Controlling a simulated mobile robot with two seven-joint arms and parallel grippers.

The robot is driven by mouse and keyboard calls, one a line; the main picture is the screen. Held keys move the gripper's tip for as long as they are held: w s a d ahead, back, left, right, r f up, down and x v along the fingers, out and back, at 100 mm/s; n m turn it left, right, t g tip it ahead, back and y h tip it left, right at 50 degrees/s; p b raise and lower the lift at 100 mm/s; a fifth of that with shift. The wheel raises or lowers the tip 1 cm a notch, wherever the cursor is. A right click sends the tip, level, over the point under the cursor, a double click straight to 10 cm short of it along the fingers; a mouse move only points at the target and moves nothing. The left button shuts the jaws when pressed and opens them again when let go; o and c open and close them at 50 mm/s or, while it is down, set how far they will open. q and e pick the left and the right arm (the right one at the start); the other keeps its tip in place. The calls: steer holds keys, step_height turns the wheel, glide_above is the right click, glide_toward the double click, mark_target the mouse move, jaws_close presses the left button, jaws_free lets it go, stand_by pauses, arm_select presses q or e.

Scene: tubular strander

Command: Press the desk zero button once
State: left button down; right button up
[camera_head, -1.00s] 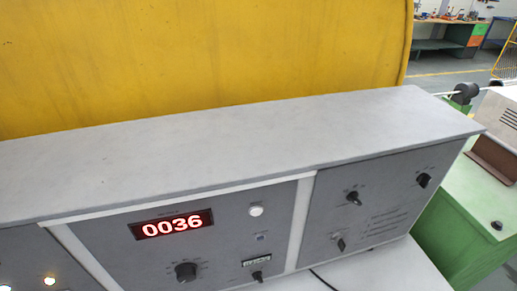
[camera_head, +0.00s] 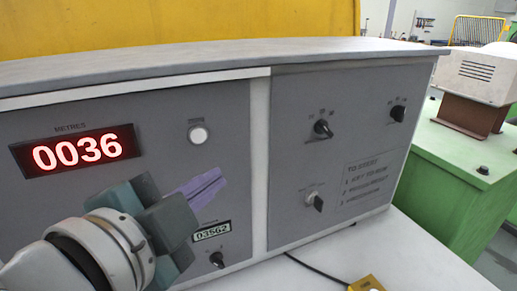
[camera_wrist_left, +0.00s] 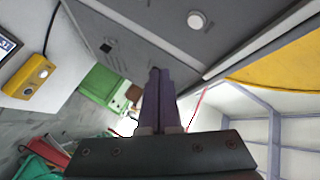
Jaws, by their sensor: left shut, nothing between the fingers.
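A grey control desk panel (camera_head: 235,105) carries a red display (camera_head: 74,152) reading 0036. Right of it is a round white button (camera_head: 198,134) with a small label above, too small to read. The white button also shows in the left wrist view (camera_wrist_left: 196,20). My left gripper (camera_head: 222,178) has its purple fingers shut and empty. In the head view its tips lie below and slightly right of the white button, in front of the panel. Contact with the panel cannot be told. The small blue button seen earlier below the white one is hidden behind the gripper. My right gripper is not in view.
A knob (camera_head: 217,260) and a number plate (camera_head: 211,232) sit just below my fingers. The right panel (camera_head: 340,95) has several dark switches. A yellow box (camera_head: 366,284) and a black cable lie on the white desk top. A green machine base (camera_head: 455,165) stands right.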

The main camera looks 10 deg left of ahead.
mark_target(199, 135)
arm_select(q)
steer(key=shift+w+d+m, duration=0.15)
steer(key=shift+d+m, duration=0.15)
steer(key=shift+w+a, duration=0.1)
steer(key=shift+w+a+b, duration=0.2)
steer(key=shift+w+a, duration=0.6)
steer(key=shift+w, duration=0.4)
steer(key=shift+w+a+b, duration=0.2)
steer(key=shift+w+a, duration=0.55)
steer(key=shift+w, duration=0.4)
steer(key=shift+w+a+b, duration=0.2)
steer(key=shift+w+a, duration=0.6)
steer(key=shift+w, duration=0.4)
steer(key=shift+w+a, duration=0.25)
steer(key=shift+w, duration=0.1)
